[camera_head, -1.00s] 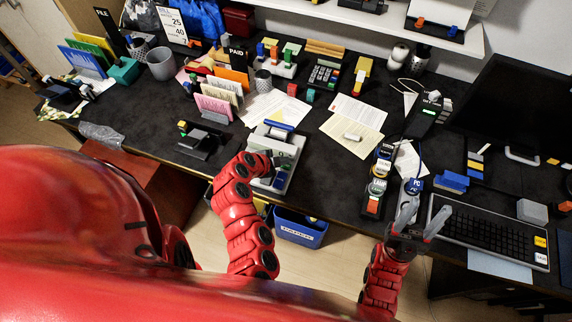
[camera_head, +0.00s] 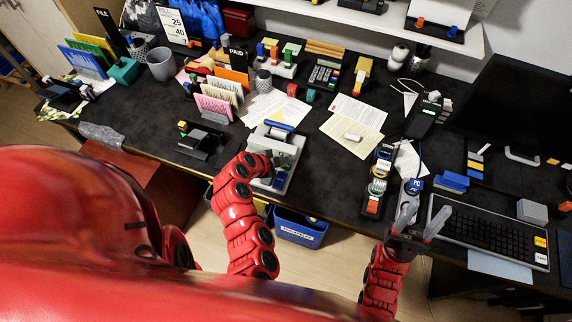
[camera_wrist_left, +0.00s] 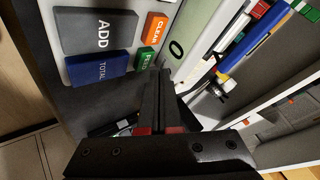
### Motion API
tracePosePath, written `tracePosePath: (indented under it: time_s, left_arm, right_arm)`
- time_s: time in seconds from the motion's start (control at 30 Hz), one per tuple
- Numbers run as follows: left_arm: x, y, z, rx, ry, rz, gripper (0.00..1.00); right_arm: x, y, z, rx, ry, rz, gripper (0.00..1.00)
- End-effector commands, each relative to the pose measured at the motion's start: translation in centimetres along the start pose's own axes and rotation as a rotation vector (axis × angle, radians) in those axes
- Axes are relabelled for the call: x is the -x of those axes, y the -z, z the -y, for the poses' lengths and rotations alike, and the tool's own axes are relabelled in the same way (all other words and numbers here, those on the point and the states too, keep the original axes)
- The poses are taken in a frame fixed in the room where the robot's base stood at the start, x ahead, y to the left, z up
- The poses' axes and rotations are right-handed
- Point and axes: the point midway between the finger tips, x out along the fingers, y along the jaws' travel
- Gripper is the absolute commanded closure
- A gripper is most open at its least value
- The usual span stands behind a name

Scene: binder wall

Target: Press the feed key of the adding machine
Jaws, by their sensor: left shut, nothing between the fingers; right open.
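The grey adding machine (camera_head: 292,143) stands at the front edge of the desk, a blue bar across its back. The left wrist view shows its large dark ADD key (camera_wrist_left: 97,30), blue TOTAL key (camera_wrist_left: 100,69), orange CLEAR key (camera_wrist_left: 154,28) and a small green key (camera_wrist_left: 146,58) whose lettering is partly hidden. A "0" shows beside them. My left gripper (camera_wrist_left: 167,75) is shut and empty, its tips close beside the green key; I cannot tell whether they touch it. In the head view my left gripper (camera_head: 277,157) is over the machine. My right gripper (camera_head: 421,214) is open and empty near the keyboard.
A row of stamps (camera_head: 378,185) and a keyboard (camera_head: 489,231) are to the right. Papers (camera_head: 352,133) lie behind the machine. A black device (camera_head: 199,141) stands to its left. A blue bin (camera_head: 300,228) is below the desk edge.

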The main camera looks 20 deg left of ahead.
Motion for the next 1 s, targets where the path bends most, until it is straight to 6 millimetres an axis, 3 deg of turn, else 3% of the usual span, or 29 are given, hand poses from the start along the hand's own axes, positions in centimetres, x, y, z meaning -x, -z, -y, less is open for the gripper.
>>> tracePosePath:
  time_s: [0.43, 1.0]
  left_arm:
    - [-0.1, 0.0, 0.0, 0.0, 0.0, 0.0, 1.0]
    - [-0.6, -0.4, -0.4, 0.0, 0.001, 0.0, 1.0]
  right_arm:
    - [0.1, 0.0, 0.0, 0.0, 0.0, 0.0, 0.47]
    - [1.8, -0.3, 0.1, 0.0, 0.0, 0.0, 0.47]
